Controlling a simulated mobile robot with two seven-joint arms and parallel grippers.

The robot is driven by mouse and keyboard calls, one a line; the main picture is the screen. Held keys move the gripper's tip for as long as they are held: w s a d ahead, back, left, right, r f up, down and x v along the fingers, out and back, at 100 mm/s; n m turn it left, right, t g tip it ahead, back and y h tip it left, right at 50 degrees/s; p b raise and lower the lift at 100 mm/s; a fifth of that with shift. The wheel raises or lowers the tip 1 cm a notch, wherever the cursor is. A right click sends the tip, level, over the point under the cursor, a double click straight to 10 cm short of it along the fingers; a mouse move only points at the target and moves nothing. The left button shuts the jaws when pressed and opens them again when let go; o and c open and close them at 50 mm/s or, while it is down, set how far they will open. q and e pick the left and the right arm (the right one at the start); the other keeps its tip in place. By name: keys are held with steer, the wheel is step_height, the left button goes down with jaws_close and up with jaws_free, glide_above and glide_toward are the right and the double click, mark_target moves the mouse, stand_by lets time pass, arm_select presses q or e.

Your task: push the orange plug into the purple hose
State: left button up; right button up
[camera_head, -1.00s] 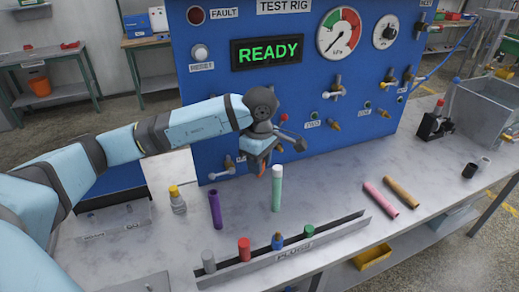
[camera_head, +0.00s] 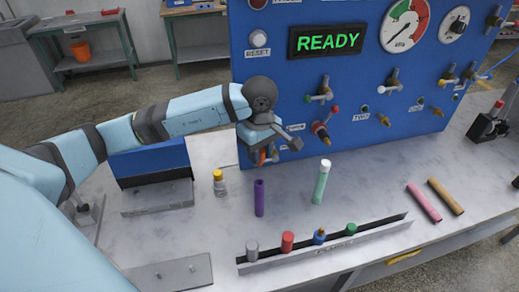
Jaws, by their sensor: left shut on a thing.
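The purple hose (camera_head: 260,199) stands about upright on the bench, its top end facing up and free. My left gripper (camera_head: 263,157) is above it, pointing down, and shut on the orange plug (camera_head: 262,156). Only a small part of the plug shows between the fingers. In the picture, the plug is a short way above the hose's top, and the two look apart. How well they line up in depth I cannot tell. My right gripper is not in view.
A mint hose (camera_head: 321,185) with a white top stands to the right. A yellow-capped bottle (camera_head: 219,184) stands to the left. In front, a rack (camera_head: 330,246) holds several coloured plugs. Pink (camera_head: 424,203) and tan (camera_head: 446,196) hoses lie at right. The blue test rig (camera_head: 300,80) rises behind.

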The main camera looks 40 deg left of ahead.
arm_select(q)
steer(key=shift+b, duration=0.4)
steer(key=shift+f, duration=0.3)
step_height(320, 180, down, 5)
steer(key=b, duration=0.4)
steer(key=shift+a+r+b, duration=0.1)
steer(key=shift+r+b, duration=0.1)
steer(key=shift+b, duration=0.15)
steer(key=shift+f, duration=0.3)
steer(key=shift+b, duration=0.35)
steer(key=shift+b, duration=0.85)
stand_by(0.6)
